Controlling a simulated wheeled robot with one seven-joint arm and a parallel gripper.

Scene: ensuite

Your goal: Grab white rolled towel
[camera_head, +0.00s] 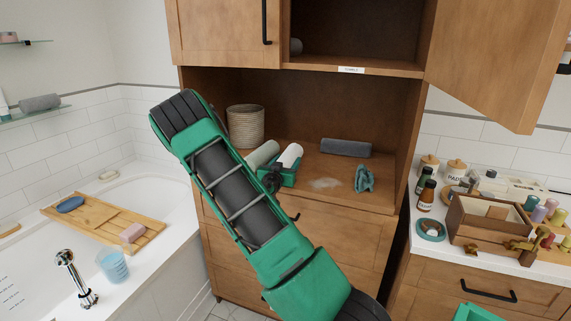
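A white rolled towel (290,154) lies in the open niche of the wooden cabinet, pointing away from me. Its near end is hidden behind a green and dark part that appears to be my gripper (280,177). My green arm crosses the middle of the view and hides part of this end. The fingertips cannot be made out, so I cannot tell whether they are open, shut or touching the towel. A grey-green rolled towel (262,154) lies just left of the white one, partly behind my arm.
A dark grey rolled towel (346,147), a crumpled teal cloth (364,179) and a woven basket (245,126) share the niche. An open cabinet door (497,60) hangs at upper right. A cluttered counter (455,252) stands right, a bathtub (160,225) left.

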